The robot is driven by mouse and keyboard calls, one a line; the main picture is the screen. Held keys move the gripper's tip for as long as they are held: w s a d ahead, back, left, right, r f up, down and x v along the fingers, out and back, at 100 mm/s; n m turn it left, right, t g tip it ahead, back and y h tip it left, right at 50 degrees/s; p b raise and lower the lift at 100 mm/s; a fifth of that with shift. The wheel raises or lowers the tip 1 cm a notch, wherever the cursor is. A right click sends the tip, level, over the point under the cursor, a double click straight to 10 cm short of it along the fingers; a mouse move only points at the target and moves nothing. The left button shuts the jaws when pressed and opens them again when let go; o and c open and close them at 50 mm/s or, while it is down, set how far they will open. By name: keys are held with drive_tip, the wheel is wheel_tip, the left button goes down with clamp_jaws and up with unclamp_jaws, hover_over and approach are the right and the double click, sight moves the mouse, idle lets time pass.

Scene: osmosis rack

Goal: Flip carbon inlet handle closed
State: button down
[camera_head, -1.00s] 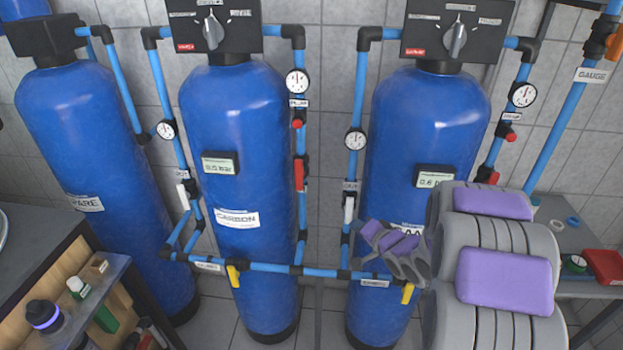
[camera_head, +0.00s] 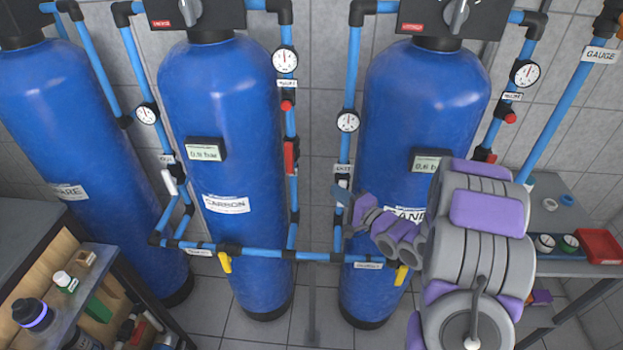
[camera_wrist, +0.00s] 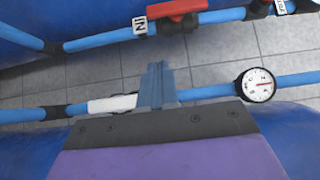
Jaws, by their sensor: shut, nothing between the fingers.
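The red handle (camera_head: 291,157) is on the vertical blue pipe at the right side of the blue tank labelled CARBON (camera_head: 225,204). It lies along the pipe. In the wrist view the red handle (camera_wrist: 180,10) is at the top edge beside an "IN" label. My gripper (camera_head: 339,205) is shut and empty, right of and lower than the red handle in the head view, and apart from it. In the wrist view my gripper (camera_wrist: 154,75) points toward the red handle with a gap between. The fingers overlap the pipe with the white handle in both views.
The white handle (camera_wrist: 112,103) is close to my fingers, on the pipe between the tanks. A gauge (camera_head: 347,121) is above it on that pipe. A horizontal blue pipe (camera_head: 285,254) with yellow handles (camera_head: 225,262) runs below. The SAND tank (camera_head: 405,110) is behind my arm.

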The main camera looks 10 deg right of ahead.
sight(289, 159)
drive_tip(key=s+a+b+x, duration=0.1)
drive_tip(key=a+b+x, duration=0.1)
drive_tip(key=x, duration=1)
drive_tip(key=shift+w+a+b, duration=0.15)
drive_tip(key=shift+a+b, duration=0.1)
drive_tip(key=shift+b, duration=0.5)
